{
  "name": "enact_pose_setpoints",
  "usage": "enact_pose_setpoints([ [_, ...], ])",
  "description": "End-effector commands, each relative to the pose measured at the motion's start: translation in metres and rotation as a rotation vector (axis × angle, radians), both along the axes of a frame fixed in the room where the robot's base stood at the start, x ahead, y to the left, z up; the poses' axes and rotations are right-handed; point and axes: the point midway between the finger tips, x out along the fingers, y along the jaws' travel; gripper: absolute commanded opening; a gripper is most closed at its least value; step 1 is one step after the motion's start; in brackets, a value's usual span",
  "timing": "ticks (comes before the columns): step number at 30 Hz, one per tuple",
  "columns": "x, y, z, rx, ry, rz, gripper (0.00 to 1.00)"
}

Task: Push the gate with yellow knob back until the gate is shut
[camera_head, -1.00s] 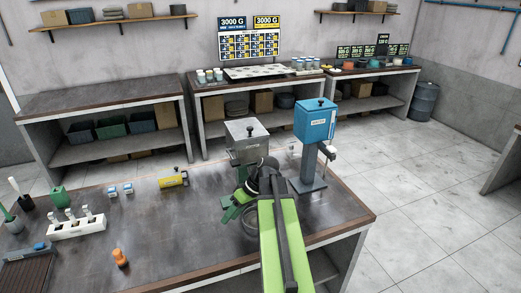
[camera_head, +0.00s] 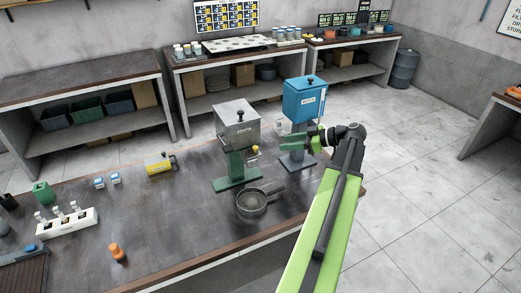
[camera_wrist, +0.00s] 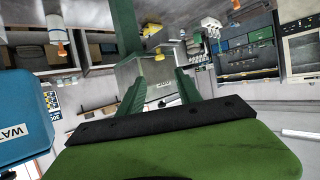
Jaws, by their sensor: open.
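The grey metal hopper (camera_head: 238,125) stands on a green stand (camera_head: 237,172) on the near bench. Its gate's small yellow knob (camera_head: 256,149) shows at the hopper's lower right. My gripper (camera_head: 313,141) is to the right of the knob, apart from it, with its fingers toward the hopper. In the wrist view the open, empty green fingers (camera_wrist: 160,74) frame the hopper (camera_wrist: 154,82); this view looks upside down. A yellow knob (camera_wrist: 152,29) shows there beside the green post. How far the gate stands open is too small to tell.
The blue water dispenser (camera_head: 305,101) stands close behind my gripper. A round metal pan (camera_head: 252,203) sits in front of the green stand. The bench middle is clear.

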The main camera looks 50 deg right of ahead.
Motion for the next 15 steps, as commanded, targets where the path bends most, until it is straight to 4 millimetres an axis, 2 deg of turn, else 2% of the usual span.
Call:
enact_pose_setpoints([
  [1,0.011,0.006,-0.011,0.000,0.000,0.002,0.41],
  [9,0.068,0.029,-0.036,0.001,0.001,0.001,0.41],
  [15,0.095,0.040,-0.046,0.000,0.001,0.000,0.41],
])
